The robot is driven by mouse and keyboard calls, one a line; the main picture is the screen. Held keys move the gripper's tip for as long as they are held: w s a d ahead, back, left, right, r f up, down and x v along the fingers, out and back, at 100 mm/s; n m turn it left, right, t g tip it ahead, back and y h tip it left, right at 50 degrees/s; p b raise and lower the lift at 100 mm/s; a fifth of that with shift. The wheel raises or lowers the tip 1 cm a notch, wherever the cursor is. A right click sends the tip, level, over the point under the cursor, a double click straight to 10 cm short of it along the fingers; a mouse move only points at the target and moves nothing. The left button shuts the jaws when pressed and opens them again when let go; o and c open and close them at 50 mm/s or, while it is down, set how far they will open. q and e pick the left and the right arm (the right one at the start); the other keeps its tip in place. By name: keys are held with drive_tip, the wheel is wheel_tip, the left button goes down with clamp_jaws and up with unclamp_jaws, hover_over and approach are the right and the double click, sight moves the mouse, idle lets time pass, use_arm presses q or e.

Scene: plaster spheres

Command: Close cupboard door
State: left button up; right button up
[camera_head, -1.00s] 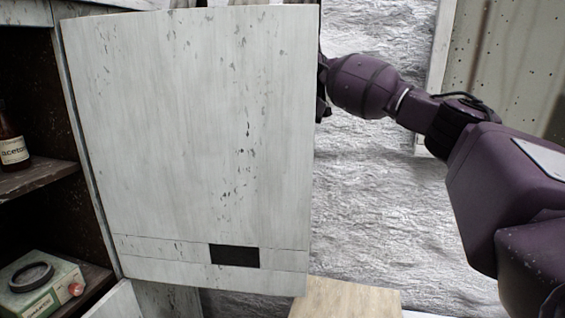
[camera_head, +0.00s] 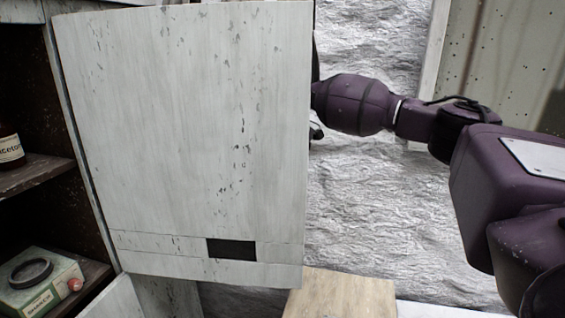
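The cupboard door (camera_head: 180,140) is a pale, speckled panel with a small dark rectangle near its bottom. It stands open, swung out from the cupboard (camera_head: 80,150) on the left. The cupboard's dark inside and shelves show at the left edge. My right arm comes in from the right, and its wrist reaches the door's right edge. The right gripper is mostly hidden behind the door; only a small dark and light part shows below the wrist. I cannot tell whether it touches the door. My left gripper is not in view.
A brown bottle (camera_head: 10,148) stands on the upper shelf (camera_head: 38,172). A green and white box (camera_head: 38,284) with a dark ring on top sits on the lower shelf. A light wooden block or surface (camera_head: 342,295) is below the door. A rough pale wall (camera_head: 365,210) is behind.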

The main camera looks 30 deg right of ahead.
drive_tip(key=shift+a+f, duration=0.15)
drive_tip(key=shift+f, duration=0.15)
drive_tip(key=shift+c, duration=0.3)
clamp_jaws()
drive_tip(key=shift+s, duration=0.1)
